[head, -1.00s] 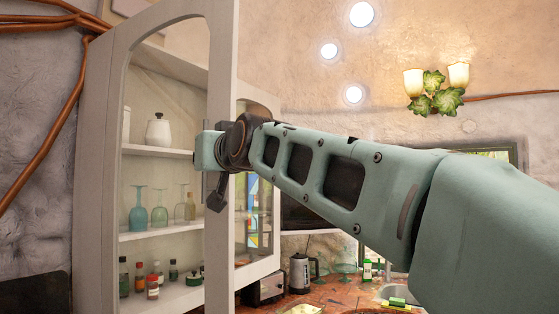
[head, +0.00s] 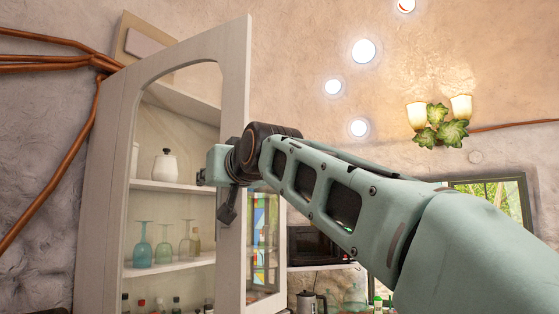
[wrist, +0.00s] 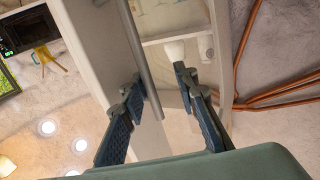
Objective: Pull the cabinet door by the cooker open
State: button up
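The white cabinet has a door with an arched opening (head: 235,75). A long grey handle bar (wrist: 140,55) runs beside the left finger, along the pale door frame. Whether a finger touches the bar or frame I cannot tell. The cooker is not clearly identifiable.
Inside the cabinet are a white jar (head: 165,166), stemmed glasses (head: 142,246) and small bottles. A second glazed cabinet part (head: 265,240) stands to the right. A dark microwave-like box (head: 318,246) and a kettle (head: 308,302) are beyond it. Copper pipes (head: 75,170) run along the left wall.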

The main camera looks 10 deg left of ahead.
notch_tip(320, 180, up, 7)
jog(key=shift+s+y, duration=0.3)
jog(key=shift+s, duration=0.1)
notch_tip(320, 180, down, 6)
jog(key=g+h, duration=0.1)
jog(key=h, duration=0.1)
jog(key=s+a+b, duration=0.1)
jog(key=s+b, duration=0.1)
jog(key=s, duration=0.9)
jog(key=shift+s+a+f, duration=0.3)
dwell(0.4)
jog(key=shift+w+f, duration=0.1)
jog(key=shift+f, duration=0.05)
dwell(0.6)
